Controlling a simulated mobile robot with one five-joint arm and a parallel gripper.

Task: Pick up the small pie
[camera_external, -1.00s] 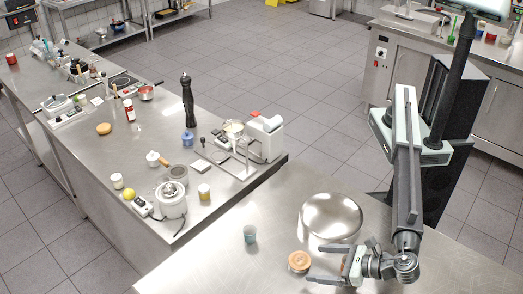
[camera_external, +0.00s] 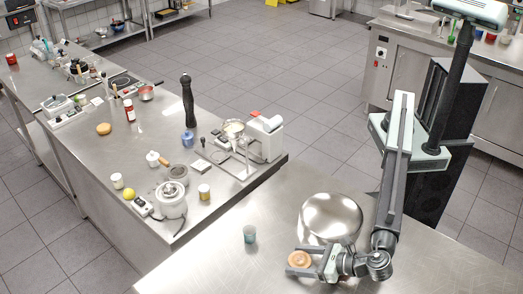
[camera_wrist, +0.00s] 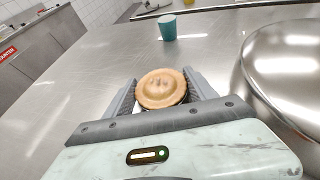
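The small pie (camera_external: 299,259) is round and golden brown and sits on the steel counter (camera_external: 215,270). My gripper (camera_external: 298,260) is low over the counter, with one finger on each side of the pie. In the wrist view the pie (camera_wrist: 161,89) lies between the two open fingers of my gripper (camera_wrist: 161,93). A narrow gap seems to show at the left finger; on the right I cannot tell whether finger and pie touch.
A large shiny steel bowl (camera_external: 331,217) stands close behind my gripper, and at the right in the wrist view (camera_wrist: 285,70). A teal cup (camera_external: 250,234) stands further left. The counter left of the pie is clear.

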